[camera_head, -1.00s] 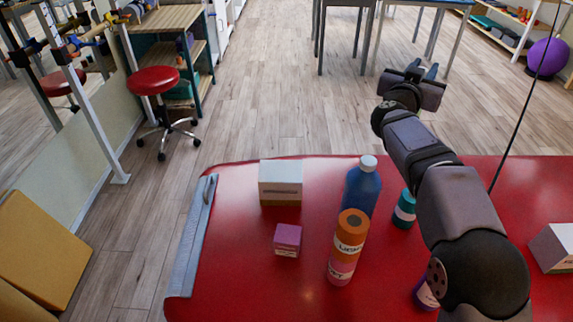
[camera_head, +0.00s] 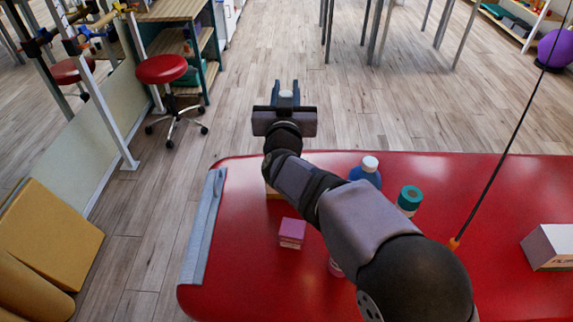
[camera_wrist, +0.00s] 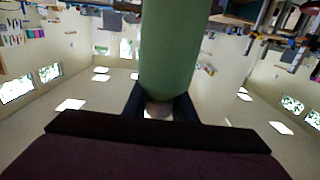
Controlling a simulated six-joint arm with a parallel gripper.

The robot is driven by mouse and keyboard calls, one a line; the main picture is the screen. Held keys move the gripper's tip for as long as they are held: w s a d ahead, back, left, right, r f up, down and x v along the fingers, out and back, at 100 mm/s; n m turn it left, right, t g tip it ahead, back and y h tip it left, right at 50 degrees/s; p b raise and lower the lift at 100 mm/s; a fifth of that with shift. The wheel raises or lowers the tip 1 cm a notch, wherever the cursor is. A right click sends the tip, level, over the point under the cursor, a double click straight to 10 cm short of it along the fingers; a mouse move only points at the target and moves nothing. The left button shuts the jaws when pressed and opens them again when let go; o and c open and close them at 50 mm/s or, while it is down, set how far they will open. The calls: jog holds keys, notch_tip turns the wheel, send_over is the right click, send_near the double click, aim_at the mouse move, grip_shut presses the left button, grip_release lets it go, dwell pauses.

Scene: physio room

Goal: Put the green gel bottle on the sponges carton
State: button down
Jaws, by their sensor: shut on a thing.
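My gripper (camera_head: 285,97) is shut on the green gel bottle (camera_wrist: 168,50), which fills the top middle of the wrist view. In the head view only a pale cap shows between the fingers; the gripper hides the rest. The gripper is beyond the far edge of the red table, at its left part. A carton (camera_head: 271,192) on the far left of the table is almost wholly hidden behind my arm. Another white carton (camera_head: 548,247) stands at the right edge. I cannot read either label, so I cannot tell which is the sponges carton.
The red table (camera_head: 480,200) also holds a blue bottle (camera_head: 366,174) with a white cap, a teal-topped container (camera_head: 409,200) and a small pink box (camera_head: 292,233). My arm hides most of a pink item (camera_head: 335,268).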

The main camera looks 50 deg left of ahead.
notch_tip(320, 180, down, 13)
jog(key=shift+r+p, duration=0.15)
jog(key=shift+p, duration=0.25)
dwell(0.7)
jog(key=shift+w, duration=0.1)
jog(key=c, duration=1.5)
grip_release()
jog(key=shift+f, duration=0.25)
jog(key=shift+o, duration=0.2)
jog(key=shift+r, duration=0.1)
